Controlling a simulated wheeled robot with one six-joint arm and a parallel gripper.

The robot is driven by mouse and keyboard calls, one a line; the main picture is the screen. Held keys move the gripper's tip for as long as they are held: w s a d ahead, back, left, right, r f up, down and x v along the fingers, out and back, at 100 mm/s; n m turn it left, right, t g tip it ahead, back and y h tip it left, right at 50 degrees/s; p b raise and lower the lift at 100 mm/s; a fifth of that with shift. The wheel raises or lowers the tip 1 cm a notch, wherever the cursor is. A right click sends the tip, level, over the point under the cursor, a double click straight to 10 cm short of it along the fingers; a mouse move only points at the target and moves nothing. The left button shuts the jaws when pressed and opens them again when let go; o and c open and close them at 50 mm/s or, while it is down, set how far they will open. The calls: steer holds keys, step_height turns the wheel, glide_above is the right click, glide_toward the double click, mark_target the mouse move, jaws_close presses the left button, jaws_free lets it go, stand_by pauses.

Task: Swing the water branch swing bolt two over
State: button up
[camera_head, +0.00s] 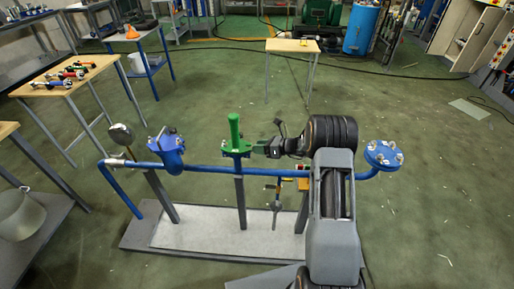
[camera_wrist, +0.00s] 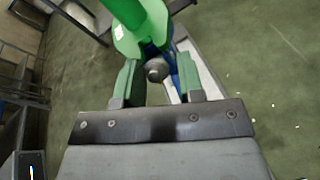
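The green branch (camera_head: 235,147) with an upright green cylinder stands on the blue pipe (camera_head: 205,171) in the head view. My gripper (camera_head: 257,148) is close to its right side. In the wrist view the green branch (camera_wrist: 145,28) fills the top middle. A dark rounded bolt end (camera_wrist: 157,69) points toward the camera and looks like a swing bolt. My gripper (camera_wrist: 159,78) is open, with one finger on each side of this bolt end. Gaps show between the bolt end and both fingers. Which numbered bolt it is cannot be told. The bolt's far end is hidden.
A blue branch (camera_head: 167,150) and a round gauge (camera_head: 121,134) stand left on the pipe. A blue bolted flange (camera_head: 383,155) is at its right end. Floor behind the rig is clear up to a small table (camera_head: 292,46).

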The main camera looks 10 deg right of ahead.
steer(key=shift+s, duration=0.1)
steer(key=v, duration=1.3)
steer(key=shift+d, duration=0.3)
steer(key=shift+s+r, duration=0.15)
